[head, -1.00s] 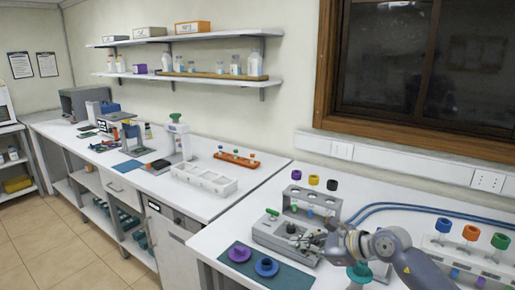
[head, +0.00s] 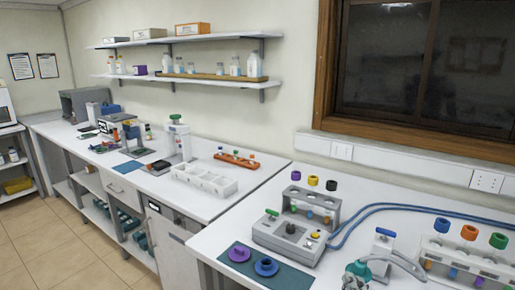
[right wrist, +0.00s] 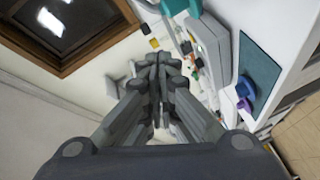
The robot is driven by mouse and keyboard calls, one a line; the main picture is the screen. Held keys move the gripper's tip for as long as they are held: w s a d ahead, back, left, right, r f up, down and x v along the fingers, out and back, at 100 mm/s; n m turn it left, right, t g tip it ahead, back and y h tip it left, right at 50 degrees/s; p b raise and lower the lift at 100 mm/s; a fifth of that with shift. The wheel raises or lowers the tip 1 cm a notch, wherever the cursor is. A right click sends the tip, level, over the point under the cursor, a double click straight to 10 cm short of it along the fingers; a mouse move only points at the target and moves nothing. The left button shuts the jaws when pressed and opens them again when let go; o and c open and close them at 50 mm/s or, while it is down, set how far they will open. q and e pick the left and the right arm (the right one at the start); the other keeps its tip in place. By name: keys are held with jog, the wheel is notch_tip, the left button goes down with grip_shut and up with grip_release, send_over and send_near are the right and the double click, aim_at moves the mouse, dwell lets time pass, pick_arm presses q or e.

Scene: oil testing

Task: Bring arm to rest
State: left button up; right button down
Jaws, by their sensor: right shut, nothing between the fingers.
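My right gripper (right wrist: 160,66) fills the middle of the right wrist view. Its grey fingers are shut together with nothing between them. Beyond them show the wall, the window frame and the bench, with a grey device and a teal mat (right wrist: 262,72) at the right. In the head view the right arm no longer crosses the bench. Small grey and teal parts show at the bottom edge there, and I cannot tell whether any belong to the gripper. My left gripper is in neither view.
On the near bench stand a grey control device (head: 289,240), a rack (head: 312,206) with coloured caps above it, and a white rack (head: 466,258) at the right. Purple (head: 239,253) and blue (head: 267,267) round pieces lie on the mat (head: 262,282). Blue hoses (head: 400,207) run behind.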

jog(key=s+d+f+m+g, duration=0.2)
jog(key=s+f+m+g, duration=0.5)
jog(key=s+f, duration=0.6)
jog(key=s+a+f+m+g+y, duration=0.1)
jog(key=s+a+f+g, duration=0.15)
jog(key=s, duration=0.55)
jog(key=s+a+f+m+g+y, duration=0.1)
jog(key=s+a+f+m+g, duration=0.1)
jog(key=s+f+g, duration=0.35)
notch_tip(320, 180, down, 24)
jog(key=s, duration=0.3)
jog(key=s+d+f, duration=0.1)
jog(key=s+f, duration=0.7)
jog(key=s+d+f+b, duration=0.1)
jog(key=s+d+f, duration=0.1)
jog(key=s+f, duration=0.6)
jog(key=shift+s+d+f+n+g, duration=0.3)
jog(key=shift+s+f+n+g, duration=0.1)
jog(key=shift+f, duration=0.4)
